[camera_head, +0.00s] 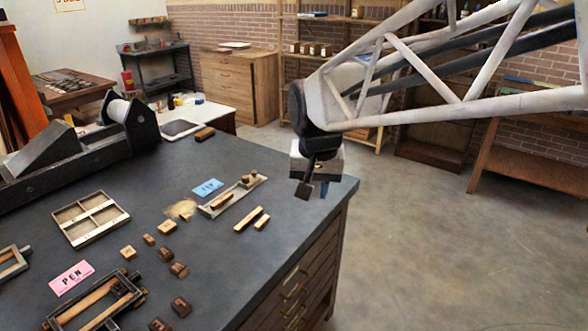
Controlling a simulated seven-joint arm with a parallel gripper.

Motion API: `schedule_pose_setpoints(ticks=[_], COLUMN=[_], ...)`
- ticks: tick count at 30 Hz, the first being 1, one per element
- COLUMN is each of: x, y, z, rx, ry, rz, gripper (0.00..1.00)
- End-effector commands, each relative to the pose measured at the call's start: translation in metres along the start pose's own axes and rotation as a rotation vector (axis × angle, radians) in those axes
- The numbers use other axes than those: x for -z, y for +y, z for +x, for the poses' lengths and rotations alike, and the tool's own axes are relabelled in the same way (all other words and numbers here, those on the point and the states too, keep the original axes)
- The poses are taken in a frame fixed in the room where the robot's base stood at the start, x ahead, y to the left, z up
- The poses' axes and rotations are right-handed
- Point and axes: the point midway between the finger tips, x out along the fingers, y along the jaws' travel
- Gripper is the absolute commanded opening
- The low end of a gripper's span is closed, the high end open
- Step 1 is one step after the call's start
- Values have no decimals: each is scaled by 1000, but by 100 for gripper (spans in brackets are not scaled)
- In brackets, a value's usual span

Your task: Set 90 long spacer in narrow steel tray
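A narrow pale grey tray (237,192) lies on the dark bench top, left of my gripper. It holds a short wooden strip (221,201) near its front end and small wooden pieces (248,180) near its far end. Two loose wooden strips lie side by side in front of the tray: a longer one (248,219) and a shorter one (262,222). No length marks are readable, so I cannot tell which is the 90 long spacer. My gripper (304,190) hangs above the bench near its right edge, apart from the strips. Its finger gap is not clear, and I see nothing held.
A blue card (207,187) and a sawdust-like pile (181,209) lie beside the tray. A divided tray (91,219), a pink card (71,277), a wooden-barred frame (97,303) and several small blocks (168,227) occupy the left. The bench top is clear along the right edge.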

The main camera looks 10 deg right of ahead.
Motion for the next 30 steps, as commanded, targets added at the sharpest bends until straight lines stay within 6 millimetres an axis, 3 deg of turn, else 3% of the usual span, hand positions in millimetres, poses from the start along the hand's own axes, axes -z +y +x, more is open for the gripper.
schedule_pose_setpoints(ticks=[6, 15, 21, 30], x=[-57, -127, -150, -154], y=[38, 77, 88, 90], z=[-3, 6, 11, 13], rx=[1, -5, -9, -10], ry=[30, 63, 75, 75], rz=[-83, -193, -231, -239], gripper=[28, 28, 28, 28])
